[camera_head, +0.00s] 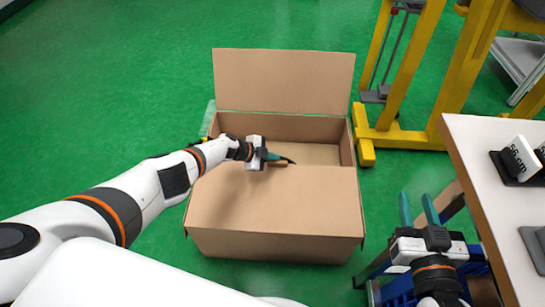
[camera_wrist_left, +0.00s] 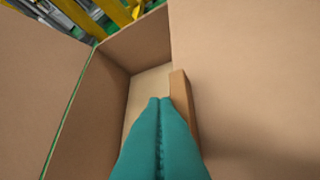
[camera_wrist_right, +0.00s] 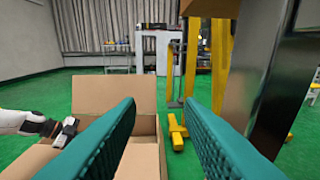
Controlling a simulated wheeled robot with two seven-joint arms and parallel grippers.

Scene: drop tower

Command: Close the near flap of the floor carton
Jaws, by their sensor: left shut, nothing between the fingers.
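The brown floor carton (camera_head: 325,127) stands open on the green floor. Its near flap (camera_head: 275,205) lies roughly flat over the near half of the opening; whether it is fully down I cannot tell. Its far flap (camera_head: 285,80) stands up at the back. My left gripper (camera_head: 291,161) is shut and empty at the near flap's inner edge. In the left wrist view its teal fingertips (camera_wrist_left: 160,101) point into the carton, with a large panel (camera_wrist_left: 250,80) on the right. My right gripper (camera_head: 418,209) is open and empty, right of the carton.
A yellow frame (camera_head: 395,138) stands close to the carton's right side. A white table (camera_head: 485,180) with a block marked 50 cm (camera_head: 521,160) is at the right. A blue crate (camera_head: 400,290) lies below my right gripper. The floor left of the carton is clear.

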